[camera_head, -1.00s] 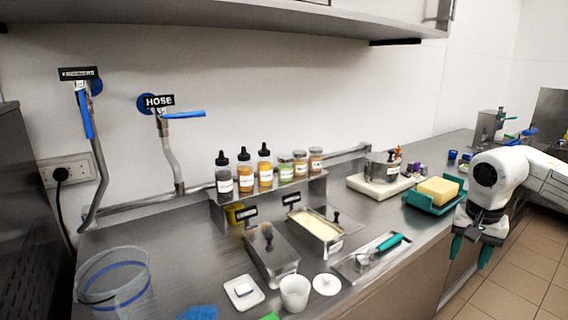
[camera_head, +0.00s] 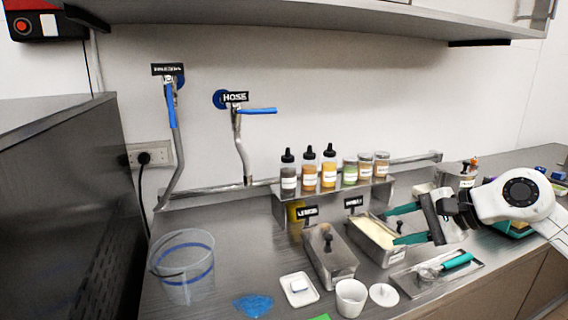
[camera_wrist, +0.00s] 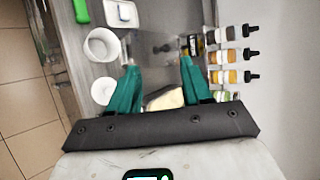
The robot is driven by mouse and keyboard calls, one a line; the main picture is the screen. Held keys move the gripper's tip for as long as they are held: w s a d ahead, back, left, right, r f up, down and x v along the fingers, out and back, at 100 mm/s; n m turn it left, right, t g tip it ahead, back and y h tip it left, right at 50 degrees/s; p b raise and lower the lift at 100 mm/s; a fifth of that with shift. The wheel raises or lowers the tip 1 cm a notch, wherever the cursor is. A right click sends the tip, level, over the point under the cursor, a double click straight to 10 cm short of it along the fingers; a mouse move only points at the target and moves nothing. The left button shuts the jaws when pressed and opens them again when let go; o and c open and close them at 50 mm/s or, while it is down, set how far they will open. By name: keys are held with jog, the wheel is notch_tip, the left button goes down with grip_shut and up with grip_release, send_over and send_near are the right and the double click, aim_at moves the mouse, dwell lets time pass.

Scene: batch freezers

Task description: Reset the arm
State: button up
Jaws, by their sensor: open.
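My gripper (camera_head: 394,225) has teal fingers and a dark grey body. It is open and empty, reaching in from the right over the metal pan of pale contents (camera_head: 376,238) in the head view. In the wrist view, my gripper (camera_wrist: 157,68) has its two fingers spread apart with nothing between them. The pan's pale contents (camera_wrist: 165,100) show below and between the fingers. My white arm (camera_head: 518,196) extends to the right, over the counter's right part, and hides part of the green tray there.
A lidded pan (camera_head: 330,254) stands left of the open pan. Several bottles and jars (camera_head: 309,172) line a raised shelf behind. An overhead shelf (camera_head: 330,18) hangs above.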

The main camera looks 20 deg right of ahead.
jog(key=w+a+r+m+t+y, duration=0.3)
jog(key=a+r+t+y, duration=0.15)
jog(key=a+r, duration=0.45)
notch_tip(320, 180, up, 9)
jog(key=s+m+t, duration=0.1)
jog(key=m+t, duration=0.7)
jog(key=m, duration=0.4)
jog(key=s+d+f+m+t+h, duration=0.1)
jog(key=d+f+m+t+h, duration=0.35)
jog(key=m+h, duration=1.4)
jog(key=s+d+f+m+g+y, duration=0.15)
jog(key=s+f+m+g, duration=0.25)
jog(key=f+m+g, duration=0.7)
jog(key=s+d+f+m+g, duration=0.25)
jog(key=f+m, duration=0.45)
jog(key=f, duration=1)
jog(key=s+a+f+m+g+y, duration=0.3)
jog(key=s+a+f+m+g, duration=0.15)
jog(key=s+f, duration=0.75)
jog(key=s+a+f+m+g+y, duration=0.1)
jog(key=s+a+f+g, duration=0.1)
jog(key=s, duration=0.6)
jog(key=s+a+f+g+y, duration=0.1)
jog(key=s+a+f+g, duration=0.1)
jog(key=s+f+g, duration=0.2)
jog(key=s+f, duration=0.3)
jog(key=s, duration=0.2)
jog(key=shift+s+a+f+m+g+y, duration=0.15)
jog(key=shift+s+a+m+g+y, duration=0.15)
jog(key=shift+m+g+y, duration=0.1)
